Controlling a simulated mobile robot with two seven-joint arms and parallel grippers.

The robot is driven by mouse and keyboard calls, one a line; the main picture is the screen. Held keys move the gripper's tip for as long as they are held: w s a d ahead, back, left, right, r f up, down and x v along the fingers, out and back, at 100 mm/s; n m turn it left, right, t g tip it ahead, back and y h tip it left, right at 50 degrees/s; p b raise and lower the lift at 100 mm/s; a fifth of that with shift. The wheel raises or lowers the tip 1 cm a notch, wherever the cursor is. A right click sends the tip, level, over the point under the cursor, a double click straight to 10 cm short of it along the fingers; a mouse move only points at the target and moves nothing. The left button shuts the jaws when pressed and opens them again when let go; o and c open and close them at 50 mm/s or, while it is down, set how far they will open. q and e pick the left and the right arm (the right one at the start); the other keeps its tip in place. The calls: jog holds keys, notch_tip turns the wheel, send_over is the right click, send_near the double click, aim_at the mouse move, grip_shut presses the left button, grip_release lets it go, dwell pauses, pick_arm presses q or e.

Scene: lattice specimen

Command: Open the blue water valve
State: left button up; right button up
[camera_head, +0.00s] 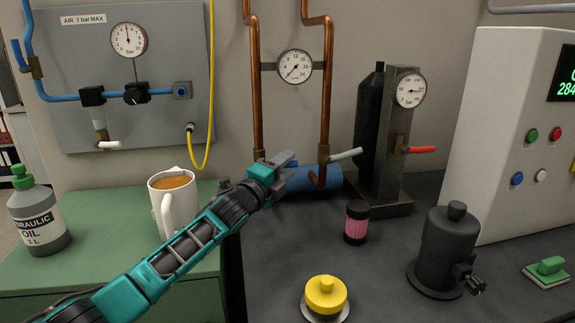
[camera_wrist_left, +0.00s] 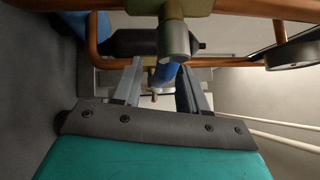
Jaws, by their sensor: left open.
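My left gripper (camera_head: 287,169) is at the copper water pipes in the head view, in front of the lower end of the left pipe. In the left wrist view its two fingers (camera_wrist_left: 159,72) are open. A blue handle (camera_wrist_left: 163,73) shows between or just beyond the fingertips, below a brass valve body with a grey hub (camera_wrist_left: 178,42). I cannot tell whether the fingers touch it. In the head view the brass fitting (camera_head: 258,155) on the left pipe shows just above the gripper, and the blue handle is hidden there. My right gripper is not in view.
A pale lever (camera_head: 345,154) sits on the right pipe, above a blue cylinder (camera_head: 318,181). A red lever (camera_head: 420,149) is on the gauge stand. A mug (camera_head: 176,210) stands close beside my left arm. A yellow knob (camera_head: 326,295) and a pink-black jar (camera_head: 356,224) are on the bench.

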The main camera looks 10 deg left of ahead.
pick_arm(q)
jog(key=shift+w+d+r, duration=0.1)
jog(key=shift+w+d, duration=0.15)
jog(key=shift+w, duration=0.25)
grip_shut()
dwell(0.4)
